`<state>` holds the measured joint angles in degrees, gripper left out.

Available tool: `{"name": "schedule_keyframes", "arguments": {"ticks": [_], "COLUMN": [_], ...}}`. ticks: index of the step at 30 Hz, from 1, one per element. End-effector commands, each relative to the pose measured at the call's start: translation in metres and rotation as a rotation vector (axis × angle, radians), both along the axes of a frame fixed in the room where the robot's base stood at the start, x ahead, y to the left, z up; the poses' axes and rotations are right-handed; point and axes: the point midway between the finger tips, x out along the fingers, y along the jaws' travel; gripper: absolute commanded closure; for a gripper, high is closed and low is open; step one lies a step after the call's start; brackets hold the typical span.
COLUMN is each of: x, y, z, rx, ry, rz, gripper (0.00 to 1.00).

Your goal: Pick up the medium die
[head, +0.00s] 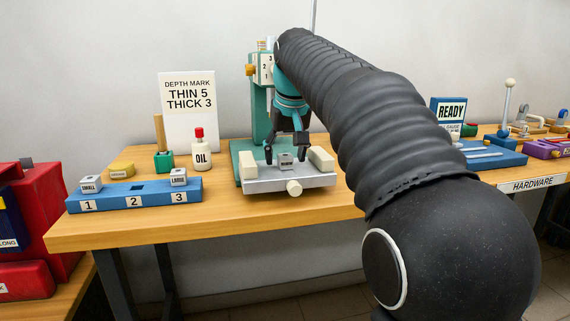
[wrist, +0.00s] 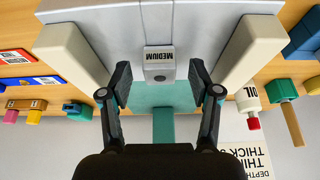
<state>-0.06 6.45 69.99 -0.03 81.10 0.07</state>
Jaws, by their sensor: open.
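The medium die (head: 286,159) is a small grey block on the grey metal bed (head: 290,182) of the green press, between two cream blocks. In the wrist view the die (wrist: 159,74) shows its MEDIUM label upside down. My gripper (head: 284,149) points down above the bed, fingers apart. In the wrist view its fingertips (wrist: 160,84) stand left and right of the die, with a clear gap on both sides. Nothing is held. I cannot tell how far the tips are above the bed.
A blue rack (head: 135,195) numbered 1, 2, 3 holds the small die (head: 90,185) and large die (head: 178,177); slot 2 is empty. The oil bottle (head: 201,152) and depth sign (head: 188,95) stand left of the press. The cream blocks (wrist: 71,50) (wrist: 250,48) flank my fingers.

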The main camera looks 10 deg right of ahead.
Motion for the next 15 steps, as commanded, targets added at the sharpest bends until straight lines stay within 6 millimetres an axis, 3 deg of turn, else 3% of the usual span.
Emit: {"name": "schedule_keyframes", "arguments": {"ticks": [8, 15], "x": [0.0015, 0.0014], "y": [0.0002, 0.0002], "z": [-0.0029, -0.0029], "rx": [0.000, 0.000], "ry": [-0.001, -0.001], "rz": [0.000, 0.000], "gripper": [0.38, 0.95]}}
